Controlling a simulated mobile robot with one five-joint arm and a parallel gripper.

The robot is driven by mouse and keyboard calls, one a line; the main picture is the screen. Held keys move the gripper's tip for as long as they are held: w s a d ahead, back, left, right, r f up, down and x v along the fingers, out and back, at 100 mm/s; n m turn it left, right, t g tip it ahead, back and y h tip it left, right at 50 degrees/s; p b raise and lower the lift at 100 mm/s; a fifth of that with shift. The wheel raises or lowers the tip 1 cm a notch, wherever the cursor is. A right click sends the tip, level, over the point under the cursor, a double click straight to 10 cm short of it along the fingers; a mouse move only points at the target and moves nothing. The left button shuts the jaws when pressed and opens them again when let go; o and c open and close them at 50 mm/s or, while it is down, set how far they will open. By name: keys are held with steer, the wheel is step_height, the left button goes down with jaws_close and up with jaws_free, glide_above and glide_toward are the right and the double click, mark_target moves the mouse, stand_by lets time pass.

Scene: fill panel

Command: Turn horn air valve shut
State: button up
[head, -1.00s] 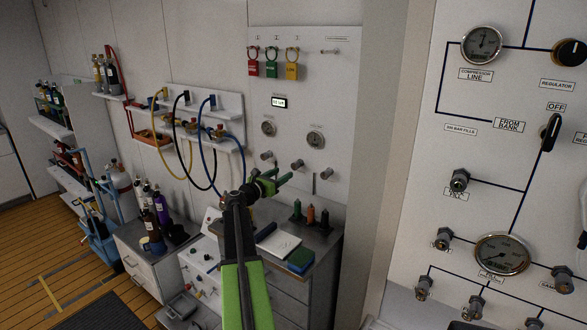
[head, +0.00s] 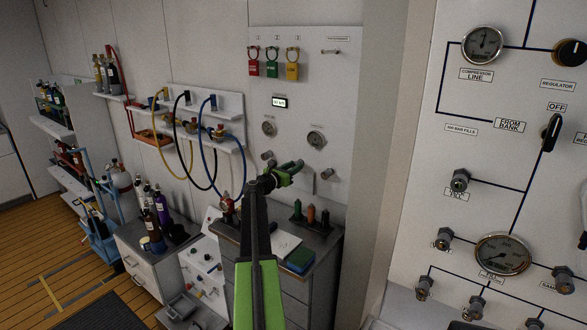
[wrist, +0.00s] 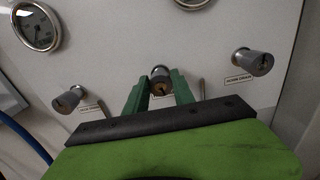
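Three small silver valve knobs stick out of the white wall panel. In the wrist view they are a left knob (wrist: 70,99), a middle knob (wrist: 161,80) and a right knob (wrist: 253,62). The labels are too small to read surely, so I cannot tell which is the horn air valve. My gripper (wrist: 160,86) is open, with one green finger on each side of the middle knob. I cannot tell whether the fingers touch it. In the head view my gripper (head: 292,168) is at the panel's lower part and hides the middle knob.
Gauges (wrist: 37,27) sit above the knobs. Red, green and yellow tags (head: 272,64) hang higher on the panel. Hoses (head: 208,150) hang at left. A gauge panel (head: 480,130) stands close at right.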

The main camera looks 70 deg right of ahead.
jaws_close()
steer(key=shift+m, duration=0.4)
steer(key=n, duration=3.4)
steer(key=shift+f+n+b, duration=0.3)
steer(key=shift+f, duration=0.05)
